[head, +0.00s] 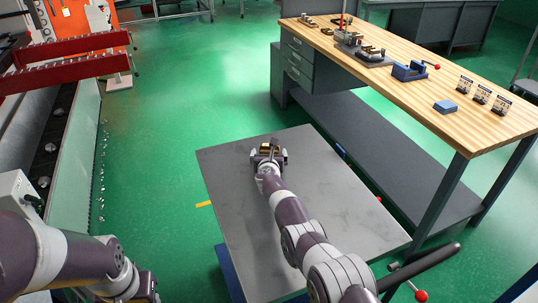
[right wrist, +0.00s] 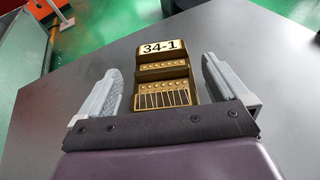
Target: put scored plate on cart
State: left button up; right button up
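A brass-coloured plate (right wrist: 162,72) with a "34-1" label, rows of holes and scored lines lies flat on the grey top of the cart (head: 325,175). In the head view the plate (head: 266,148) is small and partly hidden by my right gripper (head: 268,156). In the right wrist view my right gripper (right wrist: 165,85) is open. Its two grey fingers stand either side of the plate, with a gap on each side. My left gripper (head: 145,288) is at the bottom left edge of the head view, mostly cut off, its fingers unclear.
A wooden workbench (head: 425,85) with small fixtures, a blue block (head: 445,106) and several number cards stands right of the cart. A machine with red rails (head: 70,60) is at the left. Green floor (head: 160,150) lies clear between them. The cart top is otherwise bare.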

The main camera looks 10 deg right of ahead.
jog(key=shift+s+r+p, duration=0.2)
jog(key=shift+r+p, duration=0.1)
jog(key=shift+p, duration=0.25)
jog(key=p+v, duration=0.3)
jog(key=shift+r, duration=0.1)
jog(key=p+v, duration=0.2)
jog(key=v, duration=0.6)
jog(key=shift+s, duration=0.15)
jog(key=s+d+r+m+g+h, duration=0.1)
jog(key=s+d+r+m+g, duration=0.3)
jog(key=s+m, duration=0.4)
jog(key=s+d+r+m+g, duration=0.3)
jog(key=s+d+m+g, duration=0.15)
jog(key=m, duration=0.65)
jog(key=s+a+r+m+g+y, duration=0.2)
jog(key=s+m, duration=0.5)
jog(key=s, duration=0.7)
jog(key=s+a+r+m+g+y, duration=0.2)
jog(key=s+m, duration=0.5)
jog(key=s, duration=0.7)
jog(key=shift+s+a+r+m, duration=0.15)
jog(key=shift+a+r+m, duration=0.2)
jog(key=shift+r, duration=0.2)
jog(key=shift+c, duration=0.3)
